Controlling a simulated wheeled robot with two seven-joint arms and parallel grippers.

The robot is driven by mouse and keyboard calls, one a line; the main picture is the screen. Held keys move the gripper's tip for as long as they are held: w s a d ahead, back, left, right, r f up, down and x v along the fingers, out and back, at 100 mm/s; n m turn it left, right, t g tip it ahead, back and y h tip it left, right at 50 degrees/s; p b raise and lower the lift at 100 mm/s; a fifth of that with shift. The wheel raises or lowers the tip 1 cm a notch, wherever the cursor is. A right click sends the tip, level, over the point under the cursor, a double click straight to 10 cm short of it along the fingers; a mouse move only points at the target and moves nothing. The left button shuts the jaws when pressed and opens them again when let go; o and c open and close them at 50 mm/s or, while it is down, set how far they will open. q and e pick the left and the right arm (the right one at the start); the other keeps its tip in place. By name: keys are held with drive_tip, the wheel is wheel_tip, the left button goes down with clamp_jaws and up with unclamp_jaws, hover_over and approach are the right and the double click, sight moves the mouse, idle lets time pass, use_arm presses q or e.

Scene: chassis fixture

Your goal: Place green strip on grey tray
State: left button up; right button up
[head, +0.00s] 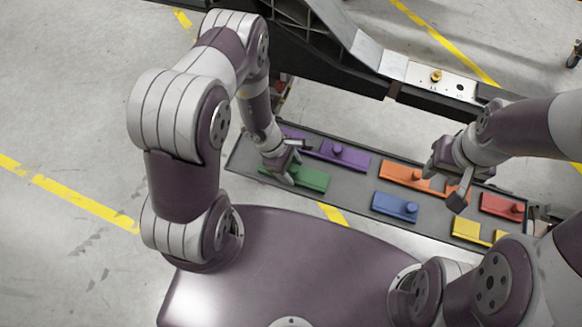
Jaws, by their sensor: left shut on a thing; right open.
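The green strip (312,180) lies at the left end of the grey tray (350,198). My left gripper (287,174) is over the strip's left part and is shut on it, most likely at its knob, which the fingers hide. I cannot tell whether the strip is lifted off the tray. My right gripper (458,190) is open and empty above the tray's right half, close to the orange strip (405,175).
A purple strip (340,154) lies behind the green one. A blue strip (394,206), a red strip (502,206) and a yellow strip (470,231) lie on the tray's right half. A dark chassis beam (330,75) with a light plate (440,80) runs behind the tray.

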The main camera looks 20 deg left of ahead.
use_arm(q)
drive_tip(key=shift+f, duration=0.1)
drive_tip(key=o, duration=0.9)
drive_tip(key=shift+c, duration=0.2)
drive_tip(key=shift+r, duration=0.25)
drive_tip(key=s+a+r+m+y+p, duration=0.1)
drive_tip(key=a+r+m+y, duration=0.1)
drive_tip(key=r+m, duration=0.7)
drive_tip(key=s+a+r+m+t+y+p, duration=0.1)
drive_tip(key=r+m, duration=0.7)
drive_tip(key=r, duration=1.3)
drive_tip(key=s+a+y+p, duration=0.1)
drive_tip(key=a, duration=0.1)
drive_tip(key=shift+s+a+m+t, duration=0.2)
drive_tip(key=shift+a+m+t, duration=0.1)
drive_tip(key=shift+a+m, duration=0.1)
